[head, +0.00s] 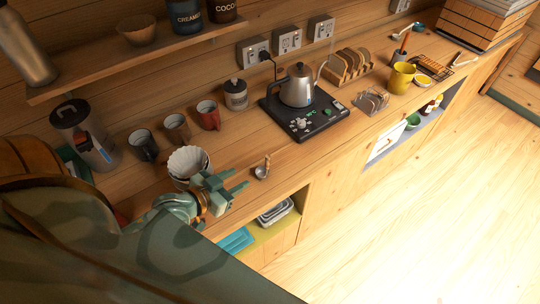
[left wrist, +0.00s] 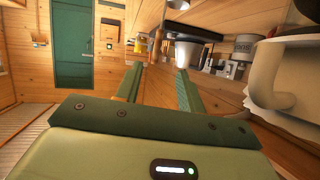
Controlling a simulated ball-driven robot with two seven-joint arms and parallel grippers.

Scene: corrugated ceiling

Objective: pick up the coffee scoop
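The coffee scoop (head: 262,169) is a small metal scoop lying on the wooden counter near its front edge, with its short handle toward the back. My left gripper (head: 238,180) is low over the counter just left of the scoop. The scoop is apart from the fingertips. My right gripper is not in view.
White paper filters (head: 188,161) stand in a holder right behind my left gripper. Several mugs, including a red one (head: 208,115), stand further back. A kettle (head: 297,86) sits on a black base (head: 320,125) to the right. The counter around the scoop is clear.

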